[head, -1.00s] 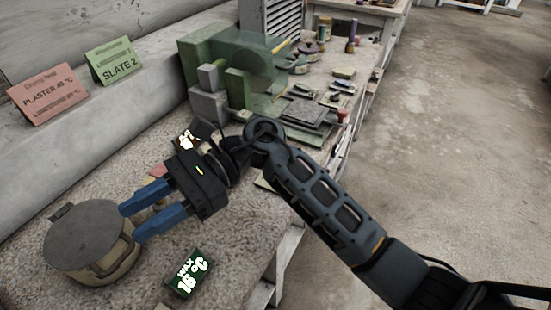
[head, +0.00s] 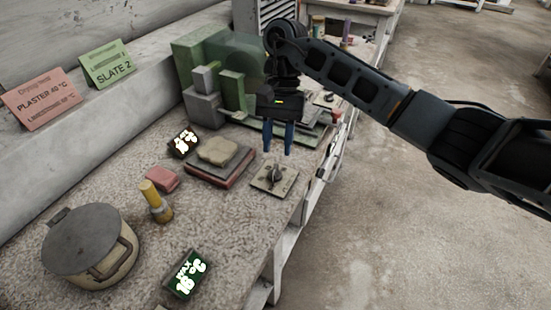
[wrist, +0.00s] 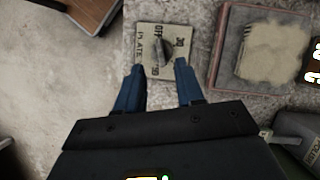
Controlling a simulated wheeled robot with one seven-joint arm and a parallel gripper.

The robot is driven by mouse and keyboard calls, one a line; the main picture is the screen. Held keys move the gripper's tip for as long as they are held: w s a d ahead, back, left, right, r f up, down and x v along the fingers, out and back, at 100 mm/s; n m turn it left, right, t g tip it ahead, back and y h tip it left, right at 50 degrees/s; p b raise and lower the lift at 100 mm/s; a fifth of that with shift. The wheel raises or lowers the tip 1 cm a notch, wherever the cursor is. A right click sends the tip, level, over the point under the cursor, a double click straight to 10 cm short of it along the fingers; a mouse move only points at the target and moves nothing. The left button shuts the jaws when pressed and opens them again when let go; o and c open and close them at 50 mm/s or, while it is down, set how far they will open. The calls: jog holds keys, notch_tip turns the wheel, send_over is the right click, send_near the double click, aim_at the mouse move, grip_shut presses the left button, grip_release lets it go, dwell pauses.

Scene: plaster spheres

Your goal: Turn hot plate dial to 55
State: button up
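The hot plate dial (head: 274,174) is a dark knob on a pale square panel (head: 262,185) near the bench's front edge. In the wrist view the dial (wrist: 163,52) stands on its panel (wrist: 146,31), which bears OFF, PLATE and other marks partly hidden by the knob. My gripper (head: 277,153) points down just above and behind the dial in the head view. Its blue fingers are apart with nothing between them; they also show in the wrist view (wrist: 159,68). The hot plate (head: 206,172), a reddish slab with a grey top, bears a pale lump (head: 217,151).
A small dark display (head: 184,142) stands left of the hot plate. A green wax display (head: 186,274), lidded pot (head: 92,244), yellow-handled brush (head: 155,201) and pink block (head: 162,180) stand nearer. Floor is clear at right.

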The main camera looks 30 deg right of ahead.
aim_at(275, 169)
jog(key=shift+p+x, duration=0.4)
jog(key=shift+x, duration=2.15)
grip_shut()
